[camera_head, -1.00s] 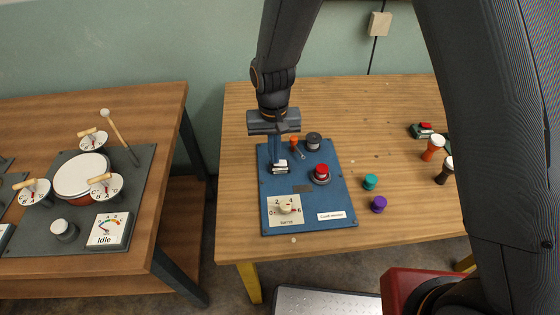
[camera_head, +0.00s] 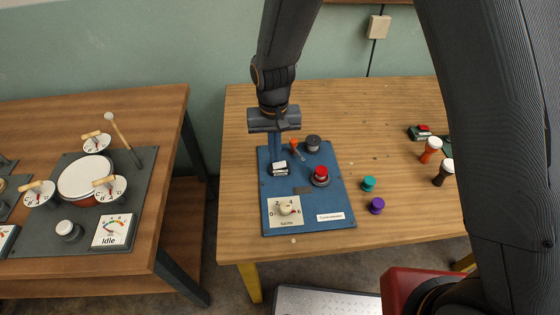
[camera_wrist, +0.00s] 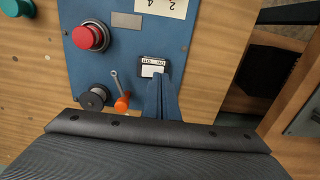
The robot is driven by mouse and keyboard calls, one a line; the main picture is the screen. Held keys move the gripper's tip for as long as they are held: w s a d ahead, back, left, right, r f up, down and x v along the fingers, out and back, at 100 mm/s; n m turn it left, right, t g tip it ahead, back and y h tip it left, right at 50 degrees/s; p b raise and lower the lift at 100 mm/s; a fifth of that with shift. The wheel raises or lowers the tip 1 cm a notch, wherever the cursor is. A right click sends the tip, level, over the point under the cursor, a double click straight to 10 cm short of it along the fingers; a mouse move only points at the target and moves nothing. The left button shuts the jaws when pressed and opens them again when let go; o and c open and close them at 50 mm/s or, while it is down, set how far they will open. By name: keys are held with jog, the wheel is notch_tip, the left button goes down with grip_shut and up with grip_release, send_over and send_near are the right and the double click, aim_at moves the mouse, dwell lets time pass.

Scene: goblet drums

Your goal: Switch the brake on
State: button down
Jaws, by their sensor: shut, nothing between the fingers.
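A blue control board (camera_head: 320,200) lies on the right wooden table. Near its left edge is a small black and white rocker switch (camera_head: 279,168); in the wrist view the switch (camera_wrist: 153,66) carries ON and OFF lettering. I cannot read any label naming the brake. My gripper (camera_head: 273,166) points down at the switch with its fingers shut and empty. In the wrist view the fingertips (camera_wrist: 160,82) are right beside the switch's edge, partly over it; whether they touch cannot be told.
The board also holds a red button (camera_head: 320,173), a dark knob (camera_head: 312,142), an orange-handled lever (camera_head: 294,144) and a numbered dial (camera_head: 285,208). Teal (camera_head: 368,184) and purple (camera_head: 377,205) pieces stand right of it. A drum panel (camera_head: 85,200) occupies the left table.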

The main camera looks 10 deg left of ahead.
aim_at(275, 165)
notch_tip(275, 165, up, 4)
jog(key=p, duration=0.3)
jog(key=shift+r, duration=0.25)
dwell(0.3)
jog(key=s+d+r+m+b, duration=0.1)
jog(key=d+r+b, duration=0.3)
jog(key=d, duration=1.3)
jog(key=s+d+r+m+t+b, duration=0.1)
jog(key=s+d+r, duration=0.2)
jog(key=s+d, duration=0.5)
jog(key=d, duration=0.3)
jog(key=shift+s+d+m+b, duration=0.15)
jog(key=shift+m+b, duration=0.15)
